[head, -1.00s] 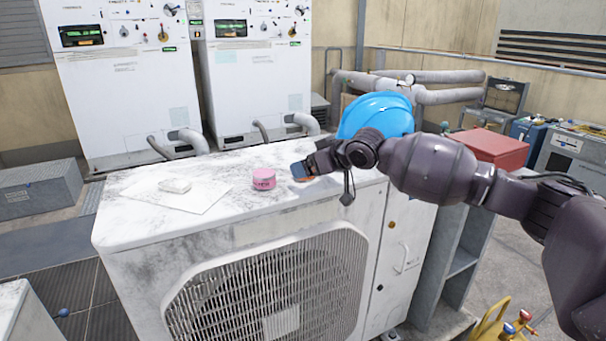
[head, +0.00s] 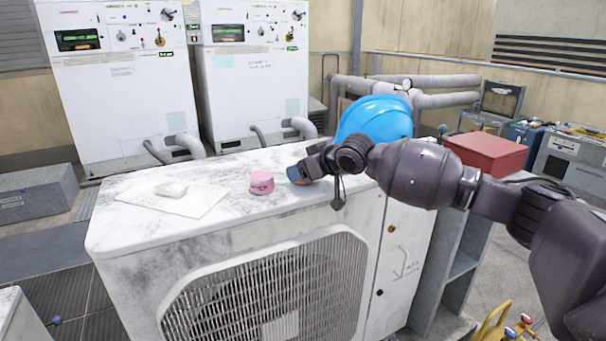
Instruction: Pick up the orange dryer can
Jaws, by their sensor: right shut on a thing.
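My right gripper (head: 299,175) is at the top of the white condenser unit (head: 140,222), to the right of a pink can (head: 262,182) and apart from it. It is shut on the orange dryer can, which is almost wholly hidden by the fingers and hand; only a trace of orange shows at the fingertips. I cannot tell whether the can touches the top or is just clear of it. My left gripper is out of view.
A white cloth or sheet (head: 200,202) with a small white item (head: 171,189) lies at the left of the top. A blue hard hat (head: 376,118) sits behind my right arm. A red box (head: 487,152) stands further right. Pipes (head: 300,126) and tall white cabinets are behind.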

